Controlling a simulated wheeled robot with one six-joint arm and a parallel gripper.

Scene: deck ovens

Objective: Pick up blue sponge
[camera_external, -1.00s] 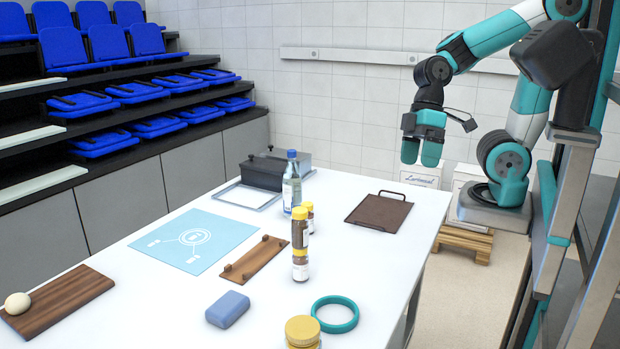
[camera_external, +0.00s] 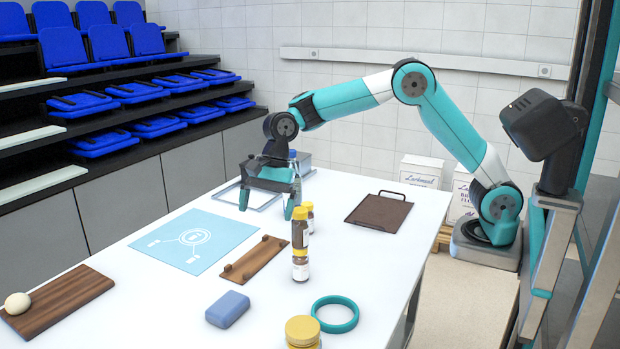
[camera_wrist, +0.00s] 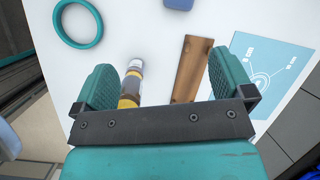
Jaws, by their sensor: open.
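The blue sponge (camera_external: 228,309) is a rounded block lying on the white table, toward the front in the external view. In the wrist view only part of the sponge (camera_wrist: 180,4) shows, at the top edge. My gripper (camera_external: 267,203) is open and empty above the far part of the table, well behind the sponge. In the wrist view my gripper's fingers (camera_wrist: 168,88) are wide apart, with the brown jars and part of the wooden rack seen between them.
Stacked brown jars with yellow lids (camera_external: 300,250) and a wooden rack (camera_external: 255,259) stand between my gripper and the sponge. A teal ring (camera_external: 335,327) and a yellow-lidded jar (camera_external: 302,333) lie right of the sponge. A wooden board (camera_external: 60,303) is at left. Bare table surrounds the sponge.

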